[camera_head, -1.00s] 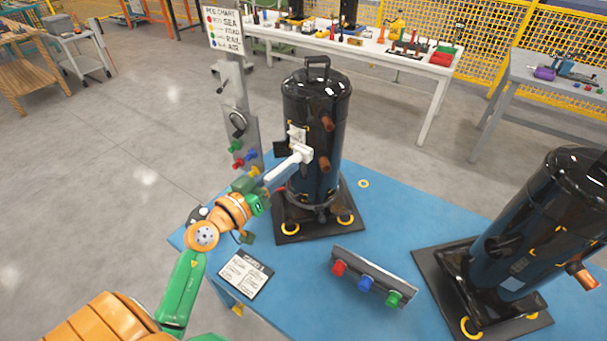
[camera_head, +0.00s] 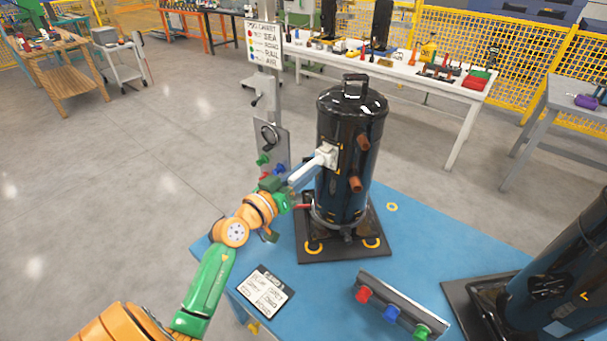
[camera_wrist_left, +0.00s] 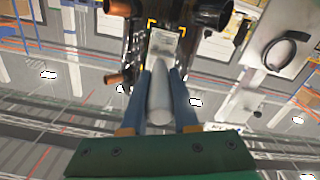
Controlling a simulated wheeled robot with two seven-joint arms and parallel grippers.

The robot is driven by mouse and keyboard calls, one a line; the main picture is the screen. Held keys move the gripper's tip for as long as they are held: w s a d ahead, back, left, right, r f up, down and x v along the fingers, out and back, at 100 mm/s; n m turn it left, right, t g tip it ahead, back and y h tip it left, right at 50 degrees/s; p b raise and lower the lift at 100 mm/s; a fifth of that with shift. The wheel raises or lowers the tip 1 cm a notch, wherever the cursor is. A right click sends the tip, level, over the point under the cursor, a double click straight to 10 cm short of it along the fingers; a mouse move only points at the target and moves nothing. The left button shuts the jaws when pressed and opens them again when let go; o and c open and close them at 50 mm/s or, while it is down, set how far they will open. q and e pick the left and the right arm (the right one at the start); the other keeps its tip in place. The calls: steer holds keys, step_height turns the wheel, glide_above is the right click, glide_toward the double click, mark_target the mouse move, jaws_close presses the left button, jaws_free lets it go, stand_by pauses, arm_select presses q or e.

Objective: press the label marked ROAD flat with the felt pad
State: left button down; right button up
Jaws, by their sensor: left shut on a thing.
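The black compressor (camera_head: 345,115) stands upright on its dark base on the blue pallet top (camera_head: 420,235). My left gripper (camera_head: 290,191) is shut on the white handle (camera_head: 306,174) of the pad tool, which also shows between the fingers in the left wrist view (camera_wrist_left: 160,98). The tool's pale square head (camera_head: 327,155) is at the compressor's left-facing side, among yellow corner marks. I cannot tell whether it touches. In the left wrist view a pale plate (camera_wrist_left: 164,45) with faint print lies within these marks; I cannot read ROAD on it. My right gripper is out of view.
Copper stubs (camera_head: 356,184) stick out right of the tool head. A post with a chart (camera_head: 265,44) and a panel of coloured knobs stands close on the left. A knob rail (camera_head: 395,312), a printed card (camera_head: 266,291) and a second compressor (camera_head: 565,285) are on the pallet.

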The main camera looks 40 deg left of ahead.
arm_select(q)
steer(key=shift+w+r, duration=0.1)
steer(key=shift+w, duration=0.25)
stand_by(0.6)
stand_by(0.3)
steer(key=shift+s+p, duration=0.55)
steer(key=shift+p, duration=0.15)
steer(key=shift+s+a+p, duration=0.1)
steer(key=shift+s+p, duration=0.25)
steer(key=shift+s, duration=0.85)
steer(key=shift+w+f+b, duration=0.2)
steer(key=shift+w+f, duration=0.25)
steer(key=shift+w, duration=0.2)
steer(key=shift+w+f+b, duration=0.15)
steer(key=shift+w+f, duration=0.25)
steer(key=shift+w, duration=0.3)
